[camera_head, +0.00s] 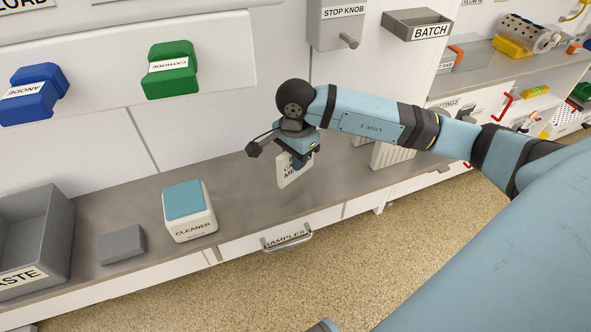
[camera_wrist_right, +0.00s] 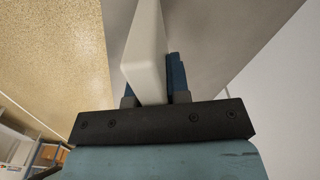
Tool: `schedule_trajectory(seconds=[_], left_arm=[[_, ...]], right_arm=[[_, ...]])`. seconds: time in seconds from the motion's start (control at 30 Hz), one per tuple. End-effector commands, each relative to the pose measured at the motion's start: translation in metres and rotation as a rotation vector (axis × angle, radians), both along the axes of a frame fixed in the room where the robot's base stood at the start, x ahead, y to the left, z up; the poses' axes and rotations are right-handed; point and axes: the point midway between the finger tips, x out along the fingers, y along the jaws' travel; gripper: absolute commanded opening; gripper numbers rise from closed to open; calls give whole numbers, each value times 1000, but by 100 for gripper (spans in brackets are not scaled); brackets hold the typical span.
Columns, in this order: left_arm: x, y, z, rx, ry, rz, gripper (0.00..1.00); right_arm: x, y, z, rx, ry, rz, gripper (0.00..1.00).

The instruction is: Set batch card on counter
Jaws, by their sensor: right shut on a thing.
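A white batch card (camera_head: 290,176) with partly hidden lettering hangs from my right gripper (camera_head: 297,160) in the head view, tilted, over the grey counter (camera_head: 240,189). My right gripper is shut on the card. In the right wrist view the card (camera_wrist_right: 147,45) shows edge-on between the blue fingers of the right gripper (camera_wrist_right: 150,85). I cannot tell whether the card's lower edge touches the counter. My left gripper does not show clearly in either view.
The cleaner box (camera_head: 189,211), a grey block (camera_head: 121,245) and the waste bin (camera_head: 36,243) stand on the counter to the left. White slotted pieces (camera_head: 390,155) stand to the right. A batch holder (camera_head: 416,24) is on the wall. Counter is bare around the card.

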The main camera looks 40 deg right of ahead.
Motion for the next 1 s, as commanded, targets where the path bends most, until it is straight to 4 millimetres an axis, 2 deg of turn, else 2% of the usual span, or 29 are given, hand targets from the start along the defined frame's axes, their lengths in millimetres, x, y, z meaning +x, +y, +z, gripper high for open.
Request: schedule_trajectory(seconds=[0.23, 0.47, 0.63, 0.67, 0.77, 1.0], left_arm=[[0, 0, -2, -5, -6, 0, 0], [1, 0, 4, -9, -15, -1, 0], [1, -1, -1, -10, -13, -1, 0], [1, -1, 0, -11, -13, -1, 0], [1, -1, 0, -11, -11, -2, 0], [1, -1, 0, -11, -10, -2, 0]], right_arm=[[-1, 0, -37, 0, 4, 0, 0], [0, 0, -39, 0, 1, 1, 0], [0, 0, -44, 0, 1, 1, 0], [0, 0, -43, 0, 1, 1, 19], [0, 0, -42, 0, 1, 1, 42], [0, 0, -42, 0, 1, 1, 42]])
